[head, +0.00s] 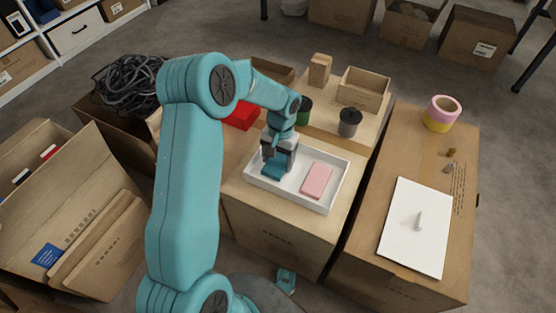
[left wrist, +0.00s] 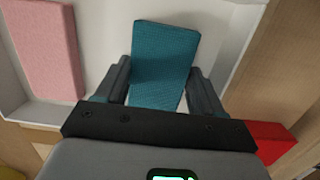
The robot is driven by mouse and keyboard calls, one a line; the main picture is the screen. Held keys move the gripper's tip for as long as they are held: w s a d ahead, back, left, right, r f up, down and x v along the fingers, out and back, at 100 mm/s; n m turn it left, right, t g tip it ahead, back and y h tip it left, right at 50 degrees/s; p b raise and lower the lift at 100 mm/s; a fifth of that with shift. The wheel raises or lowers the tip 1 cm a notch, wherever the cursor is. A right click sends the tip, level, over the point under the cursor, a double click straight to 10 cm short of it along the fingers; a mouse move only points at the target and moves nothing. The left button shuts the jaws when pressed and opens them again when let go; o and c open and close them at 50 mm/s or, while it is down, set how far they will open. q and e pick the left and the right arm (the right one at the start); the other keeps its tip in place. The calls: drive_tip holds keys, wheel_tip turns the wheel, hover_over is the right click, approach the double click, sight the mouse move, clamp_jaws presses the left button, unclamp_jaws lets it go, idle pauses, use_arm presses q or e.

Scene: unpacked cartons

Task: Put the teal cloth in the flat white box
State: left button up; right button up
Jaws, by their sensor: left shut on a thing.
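The teal cloth (head: 273,171) is a small folded block with a woven surface. It also shows in the left wrist view (left wrist: 165,60), between the two fingers. My left gripper (head: 279,160) is shut on it and points down into the flat white box (head: 287,199). The cloth is inside the box's walls, in its left part. I cannot tell whether it touches the floor of the box. In the left wrist view, the box floor and wall (left wrist: 104,45) show around the cloth. My right gripper is not in view.
A pink block (head: 317,180) lies in the box's right part. The box stands on a carton (head: 285,240). Behind it are a dark grey canister (head: 349,122), a green canister (head: 305,110) and an open wooden box (head: 363,92). A red thing (head: 241,115) lies behind my arm.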

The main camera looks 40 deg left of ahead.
use_arm(q)
drive_tip(key=shift+r, duration=0.15)
drive_tip(key=o, duration=1)
drive_tip(key=shift+f, duration=0.2)
drive_tip(key=r+p, duration=0.1)
drive_tip(key=r, duration=0.3)
drive_tip(key=w+r+p, duration=0.1)
drive_tip(key=r+p, duration=0.1)
drive_tip(key=r, duration=0.2)
drive_tip(key=r+p, duration=0.1)
drive_tip(key=r, duration=0.3)
drive_tip(key=shift+w+a+r, duration=0.15)
drive_tip(key=shift+w+a, duration=0.05)
drive_tip(key=shift+s, duration=0.1)
